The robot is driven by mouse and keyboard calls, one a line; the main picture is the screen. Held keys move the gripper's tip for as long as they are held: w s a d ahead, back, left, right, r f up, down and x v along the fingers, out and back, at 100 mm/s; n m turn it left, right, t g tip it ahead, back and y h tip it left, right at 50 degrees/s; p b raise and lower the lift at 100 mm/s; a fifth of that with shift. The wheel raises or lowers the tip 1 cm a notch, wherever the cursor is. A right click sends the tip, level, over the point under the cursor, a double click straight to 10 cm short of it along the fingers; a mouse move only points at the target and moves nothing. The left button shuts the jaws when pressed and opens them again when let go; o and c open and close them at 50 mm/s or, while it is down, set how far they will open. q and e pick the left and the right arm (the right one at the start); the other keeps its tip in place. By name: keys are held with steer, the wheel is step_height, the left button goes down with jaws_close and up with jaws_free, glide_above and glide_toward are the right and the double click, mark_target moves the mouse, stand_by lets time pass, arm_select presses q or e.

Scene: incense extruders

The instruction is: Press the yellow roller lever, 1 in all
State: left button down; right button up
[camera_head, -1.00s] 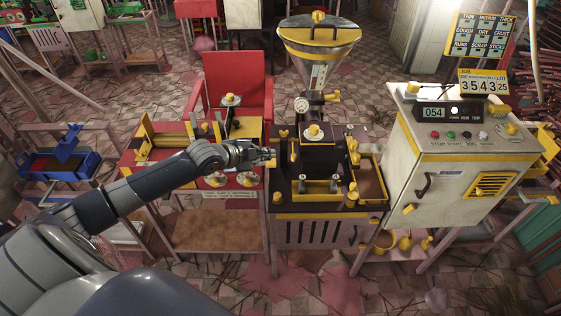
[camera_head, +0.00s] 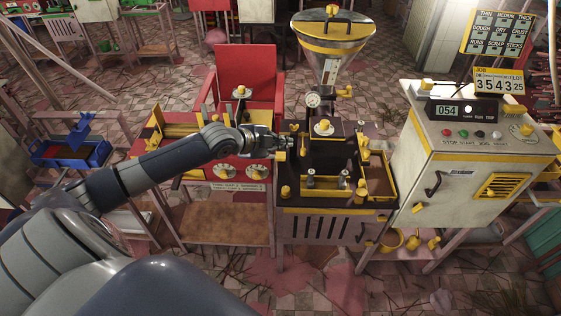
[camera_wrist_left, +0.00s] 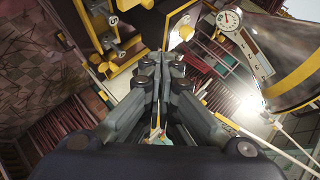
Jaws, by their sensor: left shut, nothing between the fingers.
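The dark extruder (camera_head: 315,160) with yellow fittings stands at the centre of the head view. Several small yellow parts sit on it, and I cannot tell surely which is the roller lever. A small yellow part (camera_head: 294,127) shows just beyond my left gripper (camera_head: 288,143), at the extruder's left edge. The left gripper is shut and empty. In the wrist view its fingers (camera_wrist_left: 160,125) meet at the middle, and whether they touch anything is unclear. Yellow fittings (camera_wrist_left: 104,67) show at upper left there. My right gripper is not in view.
A metal hopper (camera_head: 330,50) rises behind the extruder, with a pressure gauge (camera_head: 313,100) below it. A white control cabinet (camera_head: 455,175) stands at right. A red table (camera_head: 215,172) lies under my left arm, with a red chair (camera_head: 248,75) behind. A blue bin (camera_head: 72,153) is at left.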

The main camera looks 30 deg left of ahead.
arm_select(q)
step_height(320, 180, down, 7)
steer(key=w+a+b, duration=0.1)
steer(key=b, duration=0.5)
steer(key=shift+w, duration=0.4)
stand_by(0.8)
steer(key=shift+a+f, duration=0.1)
steer(key=shift+f, duration=0.25)
steer(key=shift+w+a+f+b, duration=0.1)
steer(key=shift+w+f+b, duration=0.05)
steer(key=shift+f+b, duration=0.4)
steer(key=shift+w+a+f+b, duration=0.1)
steer(key=shift+f+b, duration=0.4)
steer(key=shift+f, duration=0.05)
stand_by(1.0)
steer(key=shift+r, duration=0.1)
stand_by(0.5)
steer(key=shift+s+d+r+p, duration=0.15)
steer(key=shift+r+p, duration=0.55)
steer(key=shift+p, duration=0.1)
steer(key=shift+s+d+r+p, duration=0.1)
steer(key=shift+s+r+p, duration=0.05)
steer(key=shift+r+p, duration=0.6)
